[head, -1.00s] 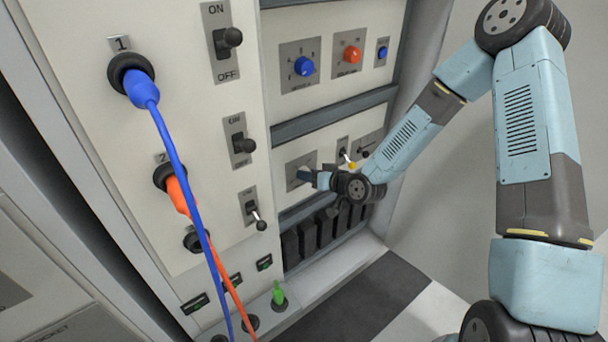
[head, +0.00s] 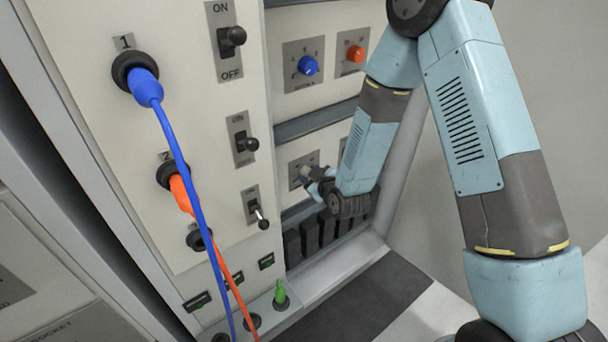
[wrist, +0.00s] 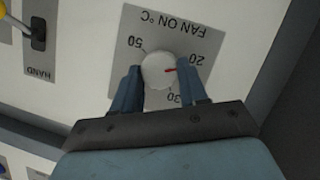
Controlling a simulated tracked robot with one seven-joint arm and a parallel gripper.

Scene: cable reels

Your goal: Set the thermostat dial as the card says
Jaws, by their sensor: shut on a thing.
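The thermostat dial is a round white knob (wrist: 157,72) with a red mark, on a grey plate (wrist: 128,35) lettered "FAN ON °C", upside down in the wrist view. The numbers 50, 20 and 30 show around it. The red mark points right in that view, between 20 and 30, nearer 20. My gripper (wrist: 162,84) is shut on the knob, one blue finger on each side. In the head view my gripper (head: 318,176) is at the dial's plate (head: 297,184), and the knob is small there. I cannot make out a card in either view.
A toggle switch marked HAND (wrist: 38,35) stands beside the dial's plate. Blue (head: 172,140) and orange cables (head: 182,196) hang at the left, beside several lever switches. Floor is free at the lower right.

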